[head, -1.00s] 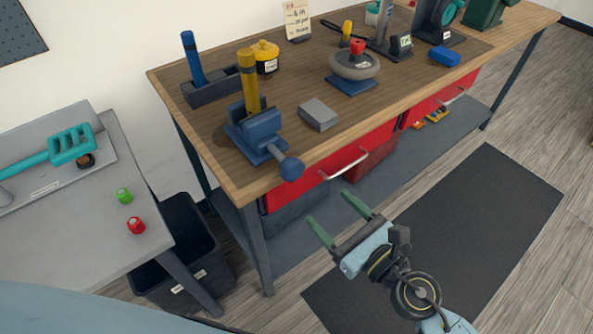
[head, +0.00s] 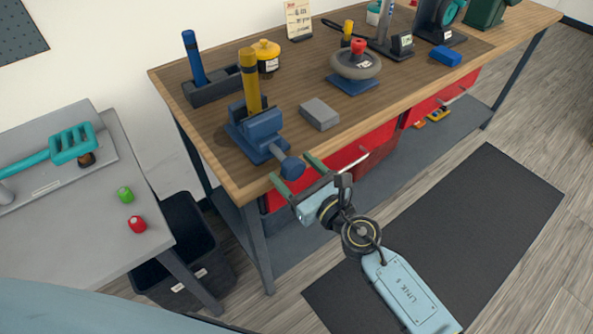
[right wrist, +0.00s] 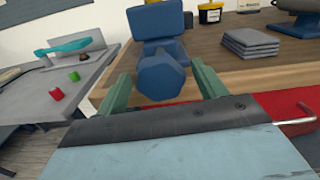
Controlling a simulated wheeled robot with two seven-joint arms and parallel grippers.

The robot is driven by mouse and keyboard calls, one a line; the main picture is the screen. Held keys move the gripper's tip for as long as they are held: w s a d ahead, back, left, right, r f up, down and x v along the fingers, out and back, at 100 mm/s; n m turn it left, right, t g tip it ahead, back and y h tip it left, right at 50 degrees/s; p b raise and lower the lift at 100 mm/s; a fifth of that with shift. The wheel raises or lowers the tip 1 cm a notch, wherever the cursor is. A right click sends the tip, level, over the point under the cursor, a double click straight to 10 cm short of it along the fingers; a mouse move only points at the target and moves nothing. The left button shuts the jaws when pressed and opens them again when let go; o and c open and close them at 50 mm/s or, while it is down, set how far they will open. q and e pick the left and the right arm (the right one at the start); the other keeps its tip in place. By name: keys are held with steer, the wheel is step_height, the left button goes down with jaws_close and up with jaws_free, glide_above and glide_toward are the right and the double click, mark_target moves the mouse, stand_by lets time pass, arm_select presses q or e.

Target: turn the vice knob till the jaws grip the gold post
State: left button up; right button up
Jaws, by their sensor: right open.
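A blue vice (head: 258,135) stands at the near left of the wooden bench. The gold post (head: 250,78) rises upright at its jaws; I cannot tell if they touch it. The blue vice knob (head: 292,167) sticks out past the bench's front edge. My right gripper (head: 299,171) is open with its green fingers on either side of the knob. In the right wrist view the knob (right wrist: 162,78) lies between the two fingers (right wrist: 160,90), with gaps seen on both sides. My left gripper is not in view.
A red drawer (head: 345,155) with a metal handle is below the bench edge. A grey side table (head: 90,220) stands at left, above a black bin (head: 190,235).

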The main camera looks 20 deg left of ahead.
steer(key=shift+c, duration=0.4)
steer(key=c, duration=0.9)
steer(key=shift+m, duration=0.3)
